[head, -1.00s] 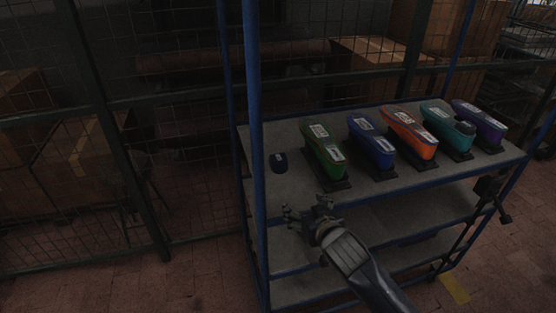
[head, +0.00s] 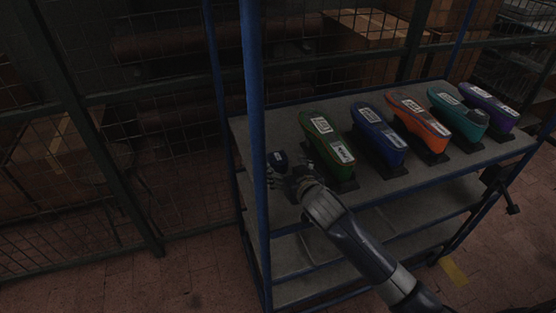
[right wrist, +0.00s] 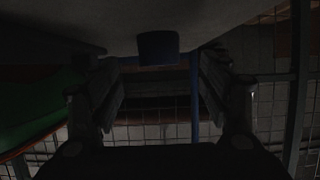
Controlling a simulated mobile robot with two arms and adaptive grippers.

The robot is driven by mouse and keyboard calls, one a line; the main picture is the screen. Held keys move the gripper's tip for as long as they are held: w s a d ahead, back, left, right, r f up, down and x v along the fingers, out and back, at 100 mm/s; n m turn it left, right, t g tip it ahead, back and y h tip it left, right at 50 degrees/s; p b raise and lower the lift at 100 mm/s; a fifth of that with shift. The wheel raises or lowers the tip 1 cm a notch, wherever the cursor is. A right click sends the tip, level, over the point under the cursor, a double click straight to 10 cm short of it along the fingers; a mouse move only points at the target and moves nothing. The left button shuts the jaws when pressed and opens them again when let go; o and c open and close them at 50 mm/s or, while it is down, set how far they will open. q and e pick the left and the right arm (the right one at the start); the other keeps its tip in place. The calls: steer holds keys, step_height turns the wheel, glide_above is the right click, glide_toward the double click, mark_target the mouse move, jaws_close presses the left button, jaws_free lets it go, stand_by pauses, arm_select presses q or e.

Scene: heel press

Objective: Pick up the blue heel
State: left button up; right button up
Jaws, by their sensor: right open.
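The blue heel (head: 278,159) is a small dark blue piece with a light label. It sits near the left end of the grey top shelf (head: 325,200), just behind the blue post. My right gripper (head: 283,174) is open and empty, directly in front of the heel. Its fingers partly hide the heel's lower part. In the right wrist view the heel (right wrist: 158,47) shows as a dark blue block at the grey surface, ahead of and between the open fingers (right wrist: 163,92); it appears apart from them. My left gripper is not in view.
Several shoe-shaped lasts stand in a row on dark bases on the shelf. The green one (head: 329,145) is closest to my right gripper, then a blue one (head: 377,138) and an orange one (head: 418,122). The blue post (head: 254,130) rises just left of the heel.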

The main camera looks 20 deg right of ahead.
mark_target(279, 159)
steer(key=shift+w+f, duration=0.15)
steer(key=shift+w, duration=0.35)
steer(key=shift+w+f, duration=0.15)
steer(key=shift+w, duration=0.2)
steer(key=shift+w+f, duration=0.2)
steer(key=shift+w, duration=0.2)
steer(key=shift+w+p, duration=0.65)
steer(key=shift+w, duration=0.05)
steer(key=x, duration=0.3)
steer(key=shift+p, duration=0.3)
steer(key=shift+w+f, duration=0.15)
steer(key=shift+w, duration=0.05)
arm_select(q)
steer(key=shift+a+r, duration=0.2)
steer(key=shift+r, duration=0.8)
arm_select(e)
steer(key=shift+c, duration=0.3)
steer(key=c, duration=1.2)
